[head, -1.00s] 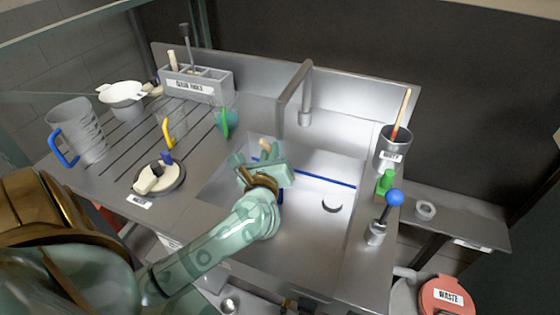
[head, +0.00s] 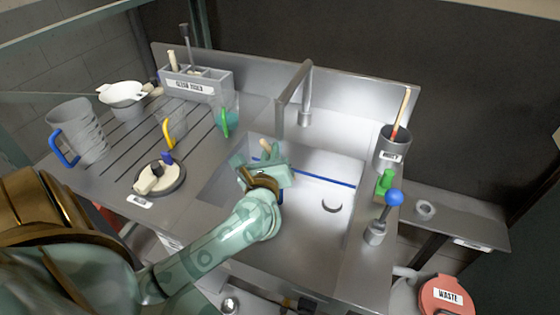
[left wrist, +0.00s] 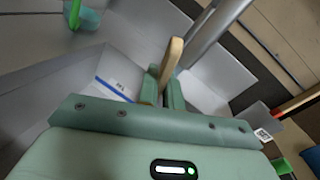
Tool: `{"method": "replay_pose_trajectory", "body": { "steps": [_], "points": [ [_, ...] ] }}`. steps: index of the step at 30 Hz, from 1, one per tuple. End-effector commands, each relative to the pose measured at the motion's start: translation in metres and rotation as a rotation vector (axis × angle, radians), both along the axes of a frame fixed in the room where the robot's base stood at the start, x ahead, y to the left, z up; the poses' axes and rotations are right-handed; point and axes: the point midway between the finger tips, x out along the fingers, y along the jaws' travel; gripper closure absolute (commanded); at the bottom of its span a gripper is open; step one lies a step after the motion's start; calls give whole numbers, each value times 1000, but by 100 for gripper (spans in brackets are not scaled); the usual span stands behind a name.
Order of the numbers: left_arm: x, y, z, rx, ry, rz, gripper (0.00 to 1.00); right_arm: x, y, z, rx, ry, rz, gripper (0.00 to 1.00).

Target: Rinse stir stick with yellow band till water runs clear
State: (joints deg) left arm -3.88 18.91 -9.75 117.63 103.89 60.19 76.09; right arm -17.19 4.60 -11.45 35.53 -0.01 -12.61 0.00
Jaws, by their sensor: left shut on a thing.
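My left gripper (head: 268,158) is over the left half of the sink basin (head: 312,225), shut on a pale wooden stir stick (head: 265,146). In the left wrist view the stick (left wrist: 173,58) stands up between the fingers (left wrist: 163,88), its rounded end showing and its lower part hidden. I cannot make out its band clearly. The grey faucet (head: 290,95) is behind the gripper and also shows in the left wrist view (left wrist: 215,28). I cannot see whether water is running. My right gripper is not in view.
A metal cup (head: 388,153) holding a red-banded stick (head: 401,112) stands right of the sink. A blue-knobbed lever (head: 394,198) and green piece (head: 385,184) sit on the right ledge.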

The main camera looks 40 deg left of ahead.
Motion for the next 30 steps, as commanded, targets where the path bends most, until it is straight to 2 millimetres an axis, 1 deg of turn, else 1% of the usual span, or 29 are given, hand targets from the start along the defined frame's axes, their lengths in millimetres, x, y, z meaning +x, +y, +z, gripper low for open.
{"method": "replay_pose_trajectory", "body": {
  "steps": [8, 19, 25, 30],
  "points": [
    [0, 1, 0, 1, -1, 0, 100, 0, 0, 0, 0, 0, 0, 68],
    [-2, -10, 0, 1, -1, 0, 100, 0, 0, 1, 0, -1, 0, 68],
    [-2, -10, 0, 1, 0, 0, 100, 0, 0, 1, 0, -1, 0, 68],
    [-1, -5, 1, 3, -1, 0, 100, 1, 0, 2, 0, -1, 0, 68]
  ]
}}
